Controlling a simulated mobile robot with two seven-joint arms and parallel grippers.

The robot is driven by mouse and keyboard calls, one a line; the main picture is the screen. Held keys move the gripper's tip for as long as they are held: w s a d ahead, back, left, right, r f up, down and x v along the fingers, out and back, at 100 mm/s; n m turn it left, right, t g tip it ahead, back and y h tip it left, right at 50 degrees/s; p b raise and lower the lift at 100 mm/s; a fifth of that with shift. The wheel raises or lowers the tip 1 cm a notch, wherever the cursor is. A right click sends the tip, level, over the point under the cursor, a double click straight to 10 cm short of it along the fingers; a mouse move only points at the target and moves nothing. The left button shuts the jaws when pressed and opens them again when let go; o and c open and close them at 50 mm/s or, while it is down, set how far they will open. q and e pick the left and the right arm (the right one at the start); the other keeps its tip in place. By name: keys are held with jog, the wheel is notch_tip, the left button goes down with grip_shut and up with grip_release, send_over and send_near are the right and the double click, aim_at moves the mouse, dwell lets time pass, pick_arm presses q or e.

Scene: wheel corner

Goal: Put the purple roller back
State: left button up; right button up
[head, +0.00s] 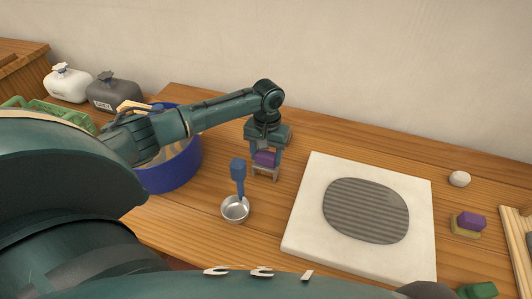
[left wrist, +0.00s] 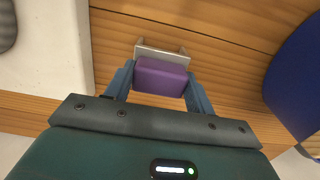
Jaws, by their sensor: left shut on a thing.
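The purple roller (head: 264,158) is between the fingers of my left gripper (head: 265,163), over the table left of the white board. The left wrist view shows the roller (left wrist: 161,77) as a purple block with a gripper finger (left wrist: 160,86) on each side; the gripper is shut on it. A small pale stand (head: 265,173) with short legs is right under or against the roller, and it also shows in the left wrist view (left wrist: 160,53). I cannot tell whether the roller rests on it.
A ladle (head: 236,208) with a blue handle lies close in front of the stand. The white board (head: 300,235) with a grey ridged slab (head: 365,210) is to the right. A blue basin (head: 170,177) is left. A purple-and-yellow sponge (head: 468,224) and white ball (head: 459,178) are far right.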

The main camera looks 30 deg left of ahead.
pick_arm(q)
jog(key=shift+s+d+f, duration=0.1)
jog(key=shift+s+f, duration=0.15)
jog(key=shift+f, duration=0.25)
pick_arm(e)
jog(key=shift+s+r, duration=0.1)
jog(key=shift+r, duration=0.05)
pick_arm(q)
jog(key=o, duration=1.6)
jog(key=shift+f, duration=0.15)
jog(key=shift+r, duration=0.2)
pick_arm(e)
jog(key=shift+f, duration=0.2)
jog(key=shift+r, duration=0.3)
pick_arm(q)
notch_tip(320, 180, up, 13)
jog(key=w, duration=0.1)
pick_arm(e)
jog(key=shift+d+f, duration=0.1)
